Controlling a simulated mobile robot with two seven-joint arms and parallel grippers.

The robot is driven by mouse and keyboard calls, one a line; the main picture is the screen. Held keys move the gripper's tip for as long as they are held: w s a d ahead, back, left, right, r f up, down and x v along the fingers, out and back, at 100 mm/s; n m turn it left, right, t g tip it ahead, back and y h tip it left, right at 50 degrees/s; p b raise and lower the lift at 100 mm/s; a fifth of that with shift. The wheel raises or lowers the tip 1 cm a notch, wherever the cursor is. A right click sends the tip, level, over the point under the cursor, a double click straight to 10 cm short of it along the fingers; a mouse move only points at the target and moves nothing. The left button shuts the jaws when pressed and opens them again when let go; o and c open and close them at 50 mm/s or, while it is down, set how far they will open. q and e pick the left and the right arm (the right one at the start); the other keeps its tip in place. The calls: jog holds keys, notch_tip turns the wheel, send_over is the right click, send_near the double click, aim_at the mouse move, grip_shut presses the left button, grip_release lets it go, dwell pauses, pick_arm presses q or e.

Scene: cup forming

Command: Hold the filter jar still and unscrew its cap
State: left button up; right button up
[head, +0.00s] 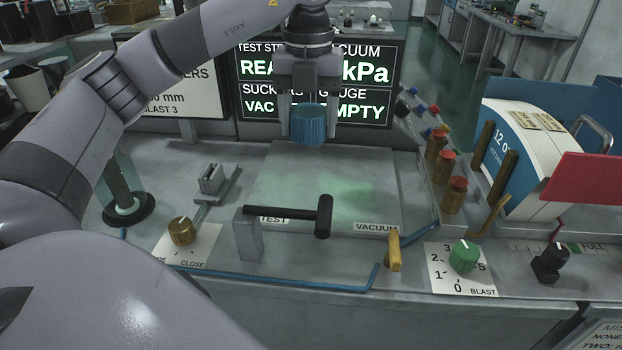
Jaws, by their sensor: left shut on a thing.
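A blue ribbed cap (308,128) is held in the head view, upper middle, in front of the display. My left gripper (308,118) points down and is shut on it, one finger on each side. The cap is held above the back of the bench, with no jar seen under it. A clear cylinder with a dark green core (119,178), which looks like the filter jar, stands upright on a black round base at the left. My left arm passes in front of its upper part. My right gripper is not in view.
A black-handled lever (287,214) crosses the bench middle above a pale plate (290,165). A brass knob (182,231) stands at the left, a green dial (464,256) at the right. Red-topped posts (454,195) and a blue-white drum (530,160) crowd the right. A blue pipe runs along the front.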

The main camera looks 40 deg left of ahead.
aim_at(309, 187)
pick_arm(q)
notch_tip(309, 187, down, 11)
jog(key=shift+r, duration=0.2)
dwell(0.3)
jog(key=shift+f, duration=0.2)
jog(key=o, duration=1.2)
jog(key=shift+r, duration=0.1)
notch_tip(309, 187, up, 12)
jog(key=shift+r, duration=0.1)
